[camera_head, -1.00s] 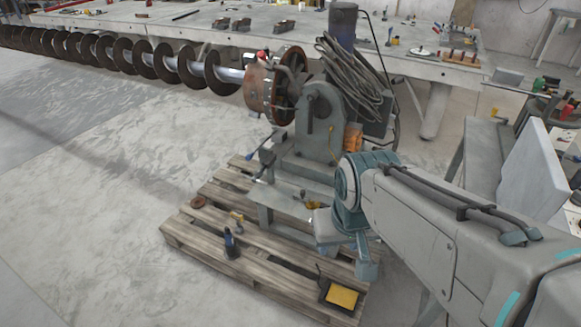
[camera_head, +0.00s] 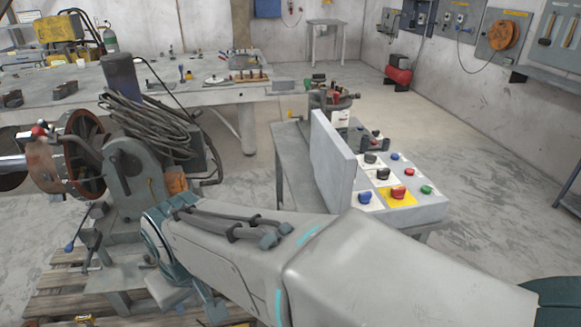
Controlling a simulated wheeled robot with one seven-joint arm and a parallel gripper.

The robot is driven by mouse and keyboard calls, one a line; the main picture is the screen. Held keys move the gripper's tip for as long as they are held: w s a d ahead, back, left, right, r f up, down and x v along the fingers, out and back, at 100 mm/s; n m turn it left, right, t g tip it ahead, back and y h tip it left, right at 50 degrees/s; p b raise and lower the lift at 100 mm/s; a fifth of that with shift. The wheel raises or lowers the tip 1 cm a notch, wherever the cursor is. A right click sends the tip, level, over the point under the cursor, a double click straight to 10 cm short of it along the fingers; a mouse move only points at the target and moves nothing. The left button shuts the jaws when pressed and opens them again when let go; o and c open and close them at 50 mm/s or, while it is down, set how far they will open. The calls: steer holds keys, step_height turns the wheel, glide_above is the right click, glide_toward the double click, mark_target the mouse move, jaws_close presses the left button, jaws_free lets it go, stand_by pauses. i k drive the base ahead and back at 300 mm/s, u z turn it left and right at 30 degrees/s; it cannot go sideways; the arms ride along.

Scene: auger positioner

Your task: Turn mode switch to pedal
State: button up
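A grey control panel (camera_head: 420,210) stands right of centre, on a grey stand. Its sloped face carries a red button (camera_head: 398,192) on a yellow plate, a blue knob (camera_head: 364,197), a green button (camera_head: 427,189) and several other knobs, including black knobs (camera_head: 370,158) on white plates. The labels are too small to read, so I cannot tell which knob is the mode switch or where it points. The far end of my arm is low at the left, by the auger machine, well apart from the panel. I cannot make out the gripper fingers there.
An upright grey plate (camera_head: 331,160) stands along the panel's left side. The auger positioner (camera_head: 135,180) with coiled cables stands on a wooden pallet (camera_head: 55,306) at left. A long workbench (camera_head: 205,97) is behind. The floor right of the panel is clear.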

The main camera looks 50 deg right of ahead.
mark_target(364, 197)
steer(key=z, duration=2.45)
steer(key=k, duration=1.05)
steer(key=z, duration=0.5)
steer(key=i, duration=1.2)
steer(key=u, duration=0.95)
steer(key=i, duration=0.4)
steer(key=u, duration=0.2)
